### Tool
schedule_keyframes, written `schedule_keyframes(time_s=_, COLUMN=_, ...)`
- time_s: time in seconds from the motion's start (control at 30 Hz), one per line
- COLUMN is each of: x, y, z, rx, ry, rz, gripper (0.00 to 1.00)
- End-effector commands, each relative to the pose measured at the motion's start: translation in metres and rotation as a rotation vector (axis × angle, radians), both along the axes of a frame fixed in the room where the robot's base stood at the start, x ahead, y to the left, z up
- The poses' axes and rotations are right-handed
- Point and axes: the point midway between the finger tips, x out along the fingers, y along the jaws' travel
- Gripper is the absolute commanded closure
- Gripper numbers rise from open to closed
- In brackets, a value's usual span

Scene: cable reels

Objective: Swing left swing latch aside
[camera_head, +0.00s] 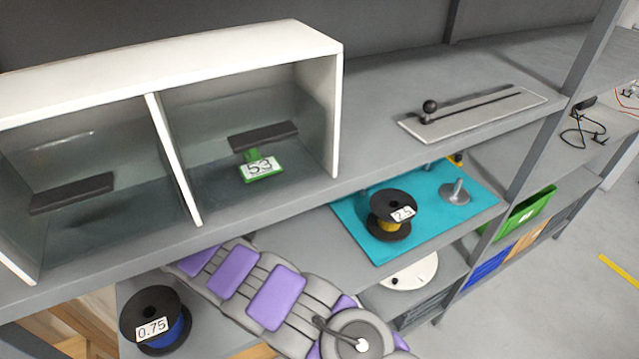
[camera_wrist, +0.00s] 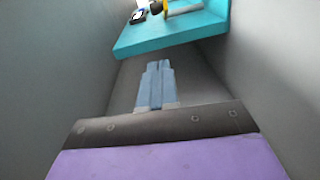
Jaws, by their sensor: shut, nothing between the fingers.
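I cannot make out a left swing latch for certain in either view. In the wrist view my gripper (camera_wrist: 158,66) is shut and empty, its blue-grey fingers together. It points at the near edge of a teal mat (camera_wrist: 165,42), with a gap between. A yellow part (camera_wrist: 168,9) and a pale rod lie on or above that mat, cut off by the top edge. In the head view the teal mat (camera_head: 357,221) carries a black reel marked 2.5 (camera_head: 390,226) with yellow cable and a grey spindle (camera_head: 456,192). My gripper is hidden there.
A white two-bay cabinet (camera_head: 170,55) stands on the upper shelf, with a green 53 tag (camera_head: 262,168) inside. Right of it is a plate with a black knob (camera_head: 430,106). A reel marked 0.75 (camera_head: 152,318) sits lower left. A green bin (camera_head: 525,213) is lower right.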

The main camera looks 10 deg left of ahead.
Motion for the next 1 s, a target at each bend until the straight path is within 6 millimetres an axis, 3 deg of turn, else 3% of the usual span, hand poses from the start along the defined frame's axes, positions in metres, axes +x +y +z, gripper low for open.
schedule_keyframes(time_s=0.17, x=0.010, y=-0.016, z=-0.002, rx=-0.008, ry=0.006, rz=-0.005, gripper=1.00)
schedule_keyframes(time_s=0.6, x=0.060, y=-0.088, z=-0.008, rx=-0.001, ry=0.003, rz=-0.005, gripper=1.00)
schedule_keyframes(time_s=1.0, x=0.053, y=-0.117, z=-0.010, rx=-0.004, ry=0.005, rz=-0.001, gripper=1.00)
